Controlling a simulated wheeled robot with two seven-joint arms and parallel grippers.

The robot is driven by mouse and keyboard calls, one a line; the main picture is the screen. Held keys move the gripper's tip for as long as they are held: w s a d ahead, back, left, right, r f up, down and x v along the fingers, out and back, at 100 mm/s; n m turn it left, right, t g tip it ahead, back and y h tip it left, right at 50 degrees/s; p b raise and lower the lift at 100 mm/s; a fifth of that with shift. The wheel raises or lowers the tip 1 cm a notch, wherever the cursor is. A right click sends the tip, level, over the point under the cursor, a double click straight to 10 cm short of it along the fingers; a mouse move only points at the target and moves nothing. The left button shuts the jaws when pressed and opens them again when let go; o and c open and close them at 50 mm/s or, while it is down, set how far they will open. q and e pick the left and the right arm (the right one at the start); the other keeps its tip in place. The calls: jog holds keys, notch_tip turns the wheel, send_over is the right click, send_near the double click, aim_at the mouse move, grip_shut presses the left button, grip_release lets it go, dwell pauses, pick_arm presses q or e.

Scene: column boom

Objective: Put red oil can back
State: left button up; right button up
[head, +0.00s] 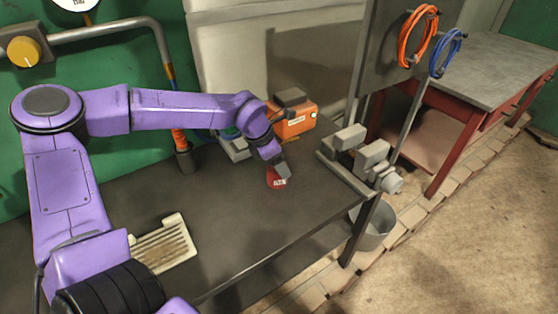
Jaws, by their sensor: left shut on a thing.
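The red oil can (277,180) shows as a small red shape with a pale label, at the right part of the dark bench top (225,205). My left gripper (283,173) comes down over it from above and is shut on it. The gripper hides part of the can. I cannot tell whether the can touches the bench or hangs just above it. My right gripper is not in view.
An orange box (293,122) stands behind the gripper, beside a grey-green device (235,145). A cream slatted tray (165,245) lies at the front left. A grey vise-like fixture (365,155) sits at the bench's right end, above a bucket (375,225).

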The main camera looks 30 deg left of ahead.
pick_arm(q)
jog(key=shift+d, duration=0.1)
jog(key=o, duration=1.3)
jog(key=shift+c, duration=0.2)
jog(key=v, duration=1.2)
jog(key=shift+r, duration=0.1)
